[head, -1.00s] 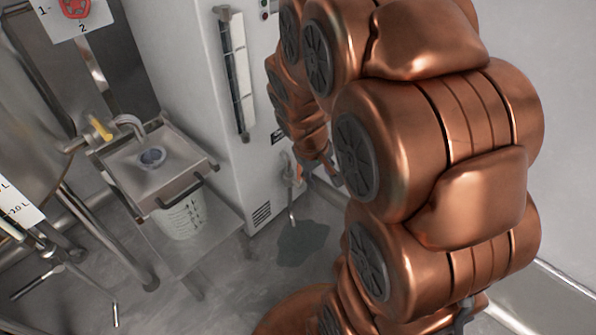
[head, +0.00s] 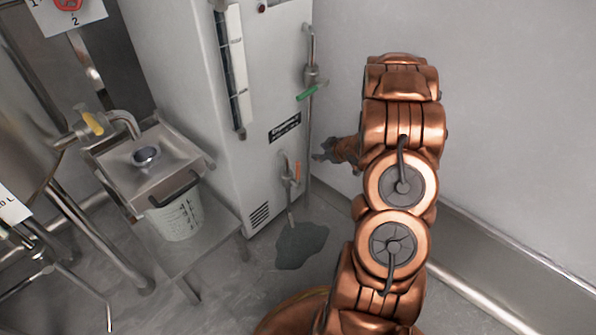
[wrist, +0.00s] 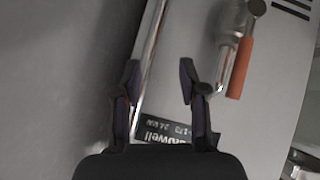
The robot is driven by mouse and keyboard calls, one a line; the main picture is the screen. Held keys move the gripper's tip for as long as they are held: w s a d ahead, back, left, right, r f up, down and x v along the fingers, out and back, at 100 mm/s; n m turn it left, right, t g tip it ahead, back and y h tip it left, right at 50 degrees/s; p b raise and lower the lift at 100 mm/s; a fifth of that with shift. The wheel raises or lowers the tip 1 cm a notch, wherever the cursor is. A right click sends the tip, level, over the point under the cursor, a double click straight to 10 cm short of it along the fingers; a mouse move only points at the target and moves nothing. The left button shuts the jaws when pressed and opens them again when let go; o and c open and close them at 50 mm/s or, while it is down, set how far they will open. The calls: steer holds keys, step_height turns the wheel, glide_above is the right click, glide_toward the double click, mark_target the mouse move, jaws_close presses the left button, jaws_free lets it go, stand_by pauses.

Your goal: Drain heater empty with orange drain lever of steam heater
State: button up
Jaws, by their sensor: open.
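The steam heater (head: 265,90) is a tall white cabinet against the wall. Its orange drain lever (head: 298,172) sits low on the front, upright beside the drain valve and pipe (head: 290,207). In the wrist view, which looks upside down, the orange lever (wrist: 240,67) is at upper right, outside the fingers and apart from them. My gripper (head: 320,154) is open and empty, above and right of the lever in the head view, near the cabinet's right edge. The gripper's fingers (wrist: 158,75) straddle a vertical pipe's line of sight in the wrist view; contact is unclear.
A dark puddle (head: 302,245) lies on the floor below the drain pipe. A green lever (head: 307,92) sits on the vertical pipe above. A steel stand (head: 150,190) with a measuring bucket (head: 177,218) is at left. The floor at right is narrow, by the wall.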

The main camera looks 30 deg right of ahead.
mark_target(298, 169)
steer(key=s+a+f+t+y+b, duration=0.2)
steer(key=s+a+f+t+y, duration=0.2)
steer(key=s+a+t+y, duration=0.25)
steer(key=shift+y, duration=0.45)
steer(key=shift+d+b+x, duration=0.2)
steer(key=shift+b+x, duration=0.75)
steer(key=shift+x, duration=3)
steer(key=shift+w+r, duration=0.1)
steer(key=shift+r, duration=0.05)
jaws_close()
